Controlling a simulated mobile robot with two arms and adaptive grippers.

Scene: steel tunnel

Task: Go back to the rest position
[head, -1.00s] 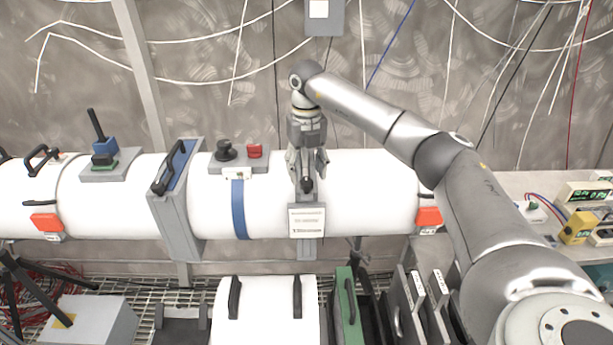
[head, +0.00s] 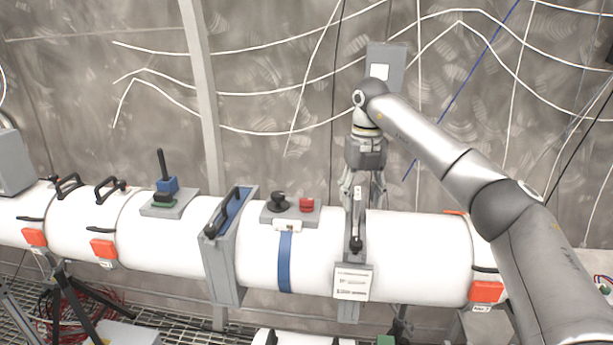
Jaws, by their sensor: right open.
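My right gripper (head: 361,192) points down over the white beam pipe (head: 420,250). Its fingers are open, on either side of the upper part of a grey upright bracket with a black knob (head: 356,243). I cannot tell whether the fingers touch the bracket. A white label plate (head: 351,283) is on the front of that bracket. My right arm comes in from the lower right. My left gripper is not in view.
On the pipe stand a black knob with a red button (head: 306,205), a grey-blue flange with a black handle (head: 222,250), and a blue block with a black lever (head: 166,187). A grey post (head: 206,100) and hanging cables stand behind. A black tripod (head: 75,305) is at lower left.

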